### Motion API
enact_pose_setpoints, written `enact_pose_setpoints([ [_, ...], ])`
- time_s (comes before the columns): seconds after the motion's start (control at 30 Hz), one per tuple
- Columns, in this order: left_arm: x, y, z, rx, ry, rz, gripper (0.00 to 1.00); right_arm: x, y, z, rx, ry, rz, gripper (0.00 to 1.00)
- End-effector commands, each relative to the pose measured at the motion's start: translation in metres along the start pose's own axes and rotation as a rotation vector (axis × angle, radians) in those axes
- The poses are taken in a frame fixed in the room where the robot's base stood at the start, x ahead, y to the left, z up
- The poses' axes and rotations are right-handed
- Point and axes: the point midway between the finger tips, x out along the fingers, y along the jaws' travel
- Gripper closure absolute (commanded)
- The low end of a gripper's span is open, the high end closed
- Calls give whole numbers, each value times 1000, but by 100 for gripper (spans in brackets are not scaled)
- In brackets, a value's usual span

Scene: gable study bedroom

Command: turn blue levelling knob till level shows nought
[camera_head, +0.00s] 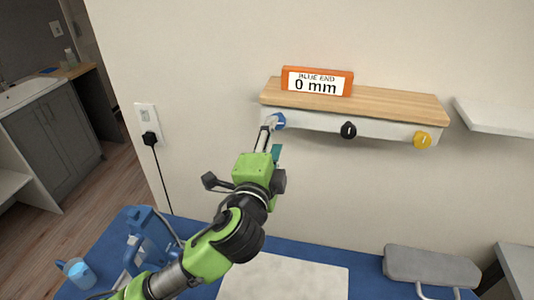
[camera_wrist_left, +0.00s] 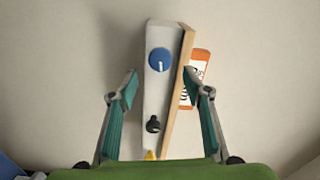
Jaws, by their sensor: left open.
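The blue knob (camera_head: 279,121) is at the left end of the shelf's pale front rail (camera_head: 310,123); in the left wrist view the blue knob (camera_wrist_left: 159,60) shows a white pointer line. The orange level display (camera_head: 317,82) stands on the wooden shelf top (camera_head: 400,103) and reads "BLUE END 0 mm". My left gripper (camera_head: 270,123) is at the blue knob in the head view. In the left wrist view my left gripper (camera_wrist_left: 160,88) is open, its fingers on either side of the rail, with the knob beyond and between the tips. I see no contact. My right gripper is not in view.
A black knob (camera_head: 348,130) and a yellow knob (camera_head: 422,139) sit further right on the rail. A socket with a black plug (camera_head: 150,138) is on the wall at left. Below are a blue-topped table (camera_head: 100,250), a pale board (camera_head: 285,280) and a grey case (camera_head: 430,265).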

Motion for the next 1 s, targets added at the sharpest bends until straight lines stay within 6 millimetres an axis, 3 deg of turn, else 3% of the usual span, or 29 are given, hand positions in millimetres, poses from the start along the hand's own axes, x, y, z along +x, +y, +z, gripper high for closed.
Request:
enact_pose_setpoints([
  [0.2, -44, 1, 0, -1, 1, 2, 55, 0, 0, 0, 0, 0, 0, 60],
  [0.4, -65, 0, 0, 0, 0, 1, 55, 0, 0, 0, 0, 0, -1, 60],
  [1.0, -69, 0, 0, 1, 0, 0, 55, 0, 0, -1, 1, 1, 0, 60],
])
